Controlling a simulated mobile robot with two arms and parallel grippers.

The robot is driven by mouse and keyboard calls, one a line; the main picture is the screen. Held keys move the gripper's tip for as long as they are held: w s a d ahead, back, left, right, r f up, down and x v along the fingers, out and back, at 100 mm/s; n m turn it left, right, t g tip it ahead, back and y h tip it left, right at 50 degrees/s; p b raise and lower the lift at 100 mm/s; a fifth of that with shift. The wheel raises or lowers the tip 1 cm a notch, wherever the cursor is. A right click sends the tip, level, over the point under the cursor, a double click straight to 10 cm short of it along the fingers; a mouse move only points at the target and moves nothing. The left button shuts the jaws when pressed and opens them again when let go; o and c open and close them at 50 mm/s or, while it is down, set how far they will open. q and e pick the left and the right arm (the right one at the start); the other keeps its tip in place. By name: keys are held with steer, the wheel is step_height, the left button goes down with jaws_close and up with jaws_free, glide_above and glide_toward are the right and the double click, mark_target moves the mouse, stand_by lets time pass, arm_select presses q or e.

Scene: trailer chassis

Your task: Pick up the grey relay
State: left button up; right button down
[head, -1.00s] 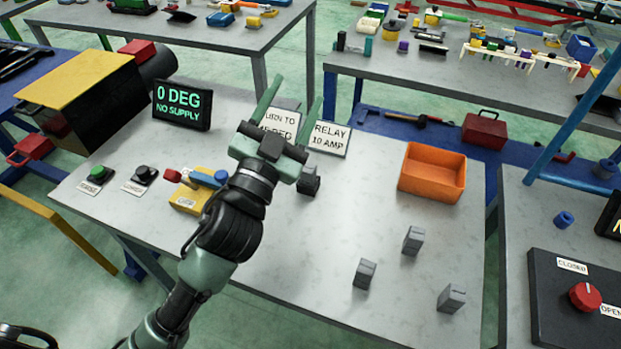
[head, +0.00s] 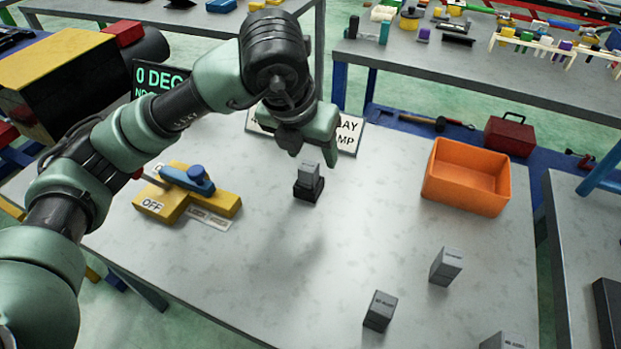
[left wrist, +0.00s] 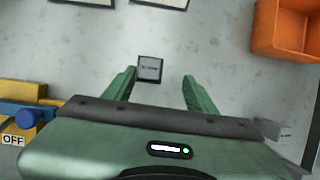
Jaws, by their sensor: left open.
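A grey relay (head: 309,172) stands upright in a black socket (head: 308,191) near the middle of the table. My left gripper (head: 302,147) is open and empty just above it, pointing down. In the left wrist view the top of this relay (left wrist: 149,69) shows between and slightly beyond the open fingertips (left wrist: 158,82), nearer the left finger. Three loose grey blocks of similar shape stand at the front right: one block (head: 445,267), another block (head: 380,311) and a third block (head: 502,342), cut by the frame edge. My right gripper is not in view.
An orange bin (head: 466,178) stands at the right back of the table. A yellow base with a blue lever (head: 187,180), marked OFF, is to the left. Sign plates (head: 348,137) stand behind the socket, partly hidden by my gripper.

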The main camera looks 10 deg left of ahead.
mark_target(308, 166)
arm_select(q)
steer(key=f, duration=0.2)
steer(key=w+f+p, duration=0.1)
steer(key=f, duration=0.1)
steer(key=w+a+f, duration=0.1)
steer(key=f, duration=0.1)
steer(key=shift+w+f+p, duration=0.15)
steer(key=shift+f+p, duration=0.1)
steer(key=shift+p, duration=0.1)
steer(key=shift+w+f, duration=0.15)
steer(key=shift+f, duration=0.2)
jaws_close()
steer(key=shift+r, duration=0.15)
